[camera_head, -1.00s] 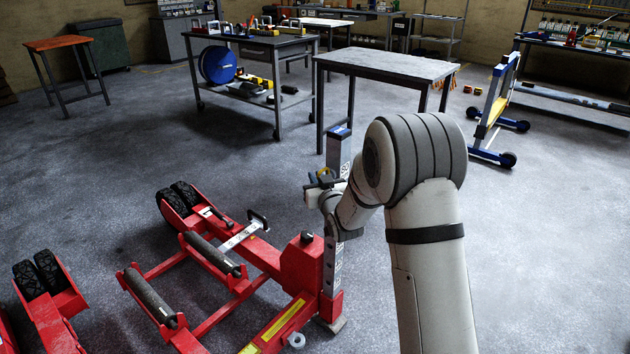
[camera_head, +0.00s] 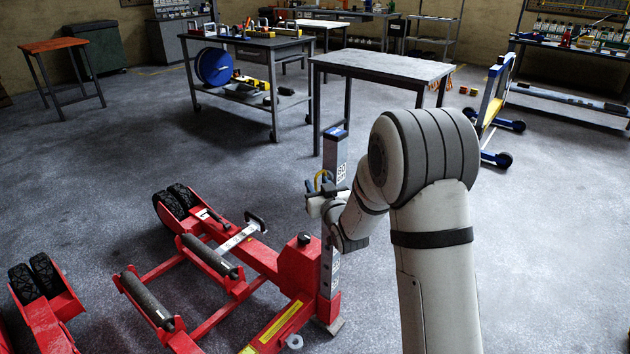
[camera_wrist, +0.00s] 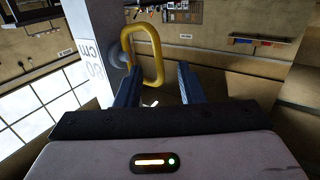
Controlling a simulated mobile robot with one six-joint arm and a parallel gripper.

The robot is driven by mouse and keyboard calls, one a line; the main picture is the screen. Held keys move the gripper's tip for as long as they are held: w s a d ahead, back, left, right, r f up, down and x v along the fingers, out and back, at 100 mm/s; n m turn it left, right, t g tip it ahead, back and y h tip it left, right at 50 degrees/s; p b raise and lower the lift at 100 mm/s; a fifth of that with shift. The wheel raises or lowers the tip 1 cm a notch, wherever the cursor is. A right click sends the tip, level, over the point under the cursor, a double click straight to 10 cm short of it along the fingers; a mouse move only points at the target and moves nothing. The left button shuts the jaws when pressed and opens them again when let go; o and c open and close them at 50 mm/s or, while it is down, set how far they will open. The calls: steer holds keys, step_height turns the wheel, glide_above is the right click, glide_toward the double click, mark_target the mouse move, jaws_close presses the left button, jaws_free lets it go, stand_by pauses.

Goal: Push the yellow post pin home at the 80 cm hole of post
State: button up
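The post (camera_head: 336,150) is an upright grey bar on the red trolley jack (camera_head: 300,265), with a blue top and a height label. The yellow post pin (camera_head: 322,177) has a loop handle standing out from the post's left side. In the wrist view the yellow pin (camera_wrist: 156,50) meets the post (camera_wrist: 90,30) at a grey collar, beside a label reading 80 cm. My gripper (camera_wrist: 160,85) is open, its two blue fingers apart. The loop's lower part shows between the fingertips, nearer the left finger; I cannot tell whether they touch. The pin's depth in the hole is hidden.
The jack's red frame with black rollers (camera_head: 208,255) and wheels spreads left of the post. A grey table (camera_head: 385,66) and a loaded trolley table (camera_head: 250,42) stand behind. A blue-and-yellow wheeled stand (camera_head: 490,100) is at the right. Floor between is clear.

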steer(key=shift+v, duration=2.1)
